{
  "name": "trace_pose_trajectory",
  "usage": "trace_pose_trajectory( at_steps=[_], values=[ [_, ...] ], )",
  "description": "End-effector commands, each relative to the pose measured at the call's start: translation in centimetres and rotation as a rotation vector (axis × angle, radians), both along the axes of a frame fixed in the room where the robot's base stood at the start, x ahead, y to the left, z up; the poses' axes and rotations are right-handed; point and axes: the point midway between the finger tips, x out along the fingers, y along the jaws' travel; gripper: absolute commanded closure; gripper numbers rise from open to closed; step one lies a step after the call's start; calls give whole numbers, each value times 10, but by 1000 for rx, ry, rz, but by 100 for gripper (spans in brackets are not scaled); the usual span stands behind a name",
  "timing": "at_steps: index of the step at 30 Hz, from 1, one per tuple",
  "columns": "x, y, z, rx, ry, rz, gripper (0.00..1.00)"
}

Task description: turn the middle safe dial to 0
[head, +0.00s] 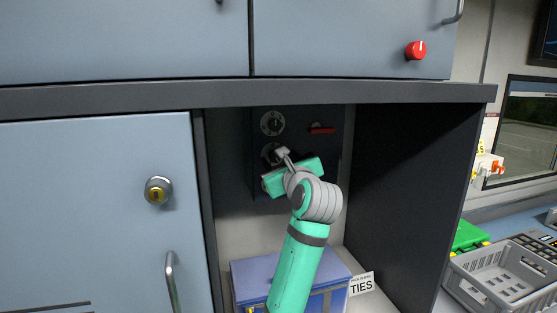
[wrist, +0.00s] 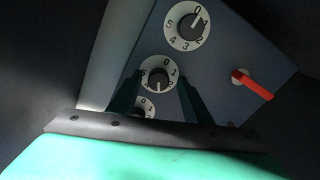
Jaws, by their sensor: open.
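The safe (head: 318,160) is a dark box in the open cupboard, with a column of round dials and a red handle. The middle dial (wrist: 158,74) has a white numbered ring and a dark knob; its white mark seems to point down, away from the 0 at the top. In the head view my arm partly hides the middle dial (head: 268,151). My gripper (wrist: 158,83) is open, with one dark finger on each side of the middle dial; contact cannot be told. In the head view, my gripper (head: 283,153) is in front of the safe.
The top dial (wrist: 187,25) has its mark near 0. The lower dial (wrist: 143,107) is partly hidden by my gripper. The red handle (wrist: 253,84) sticks out right of the dials. A blue box (head: 250,275) stands below the safe; cupboard walls close in both sides.

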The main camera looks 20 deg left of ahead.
Motion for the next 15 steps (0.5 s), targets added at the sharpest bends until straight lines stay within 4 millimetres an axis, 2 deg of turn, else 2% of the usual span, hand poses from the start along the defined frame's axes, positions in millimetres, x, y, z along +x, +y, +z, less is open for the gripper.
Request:
trace_pose_trajectory(
  at_steps=[7,8,12,13,15],
  values=[
    [1,0,0,-1,-1,-1,55],
    [1,0,0,-1,-1,-1,57],
    [1,-2,0,-1,0,-2,91],
    [1,-2,0,-1,0,-2,96],
    [1,-2,0,-1,0,-3,96]
  ],
)
